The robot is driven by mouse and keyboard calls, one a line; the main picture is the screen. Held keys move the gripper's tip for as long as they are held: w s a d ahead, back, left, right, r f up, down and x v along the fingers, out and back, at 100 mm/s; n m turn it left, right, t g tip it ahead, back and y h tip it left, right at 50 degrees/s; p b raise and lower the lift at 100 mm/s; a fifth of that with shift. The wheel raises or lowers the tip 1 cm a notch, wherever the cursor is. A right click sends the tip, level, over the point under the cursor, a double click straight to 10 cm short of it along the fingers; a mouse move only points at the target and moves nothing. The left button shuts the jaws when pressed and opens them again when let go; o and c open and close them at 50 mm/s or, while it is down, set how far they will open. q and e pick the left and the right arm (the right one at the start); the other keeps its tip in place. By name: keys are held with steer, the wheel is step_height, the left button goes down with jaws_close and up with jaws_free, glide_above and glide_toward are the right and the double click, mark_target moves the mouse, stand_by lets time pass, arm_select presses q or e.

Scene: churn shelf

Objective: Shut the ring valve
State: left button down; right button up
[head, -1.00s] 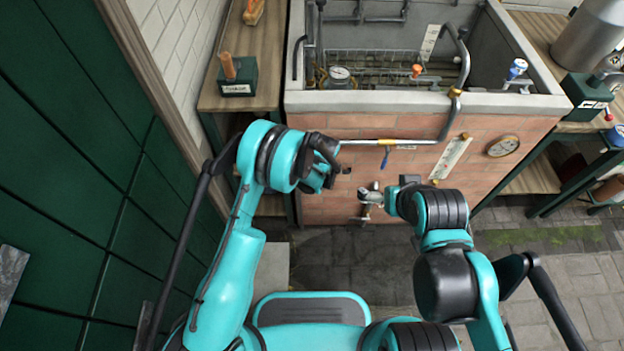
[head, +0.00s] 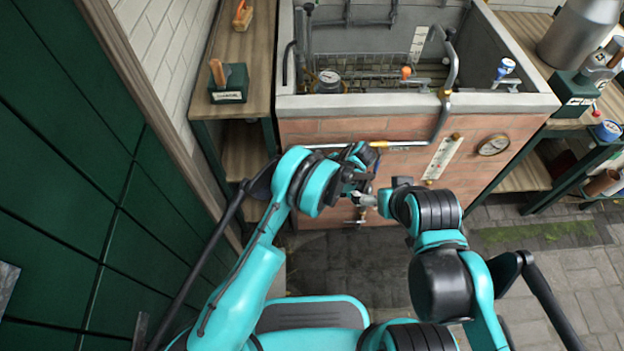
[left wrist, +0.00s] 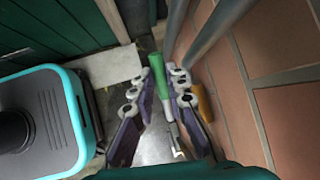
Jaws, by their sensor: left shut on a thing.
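My left gripper (head: 358,190) is in front of the brick tank's face, low and left of centre. In the left wrist view its purple-padded fingers (left wrist: 157,92) are shut on a green-handled lever (left wrist: 157,75), which lies between them with a metal shank. I cannot tell from the frames whether this lever is the ring valve's handle. A metal valve fitting (head: 357,219) shows just below that gripper, mostly hidden by it. My right gripper (head: 380,200) is close to the same spot, and its fingers are too small and covered to read.
The brick tank (head: 320,130) fills the far side, with a pipe (head: 410,142) along its face. A gauge (head: 493,145) is at its right. Benches stand on both sides; the left one (head: 200,100) is near the green wall (head: 60,150). Paving (head: 570,270) is clear at right.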

arm_select(q)
steer(key=c, duration=1.5)
jaws_free()
steer(key=v, duration=1.2)
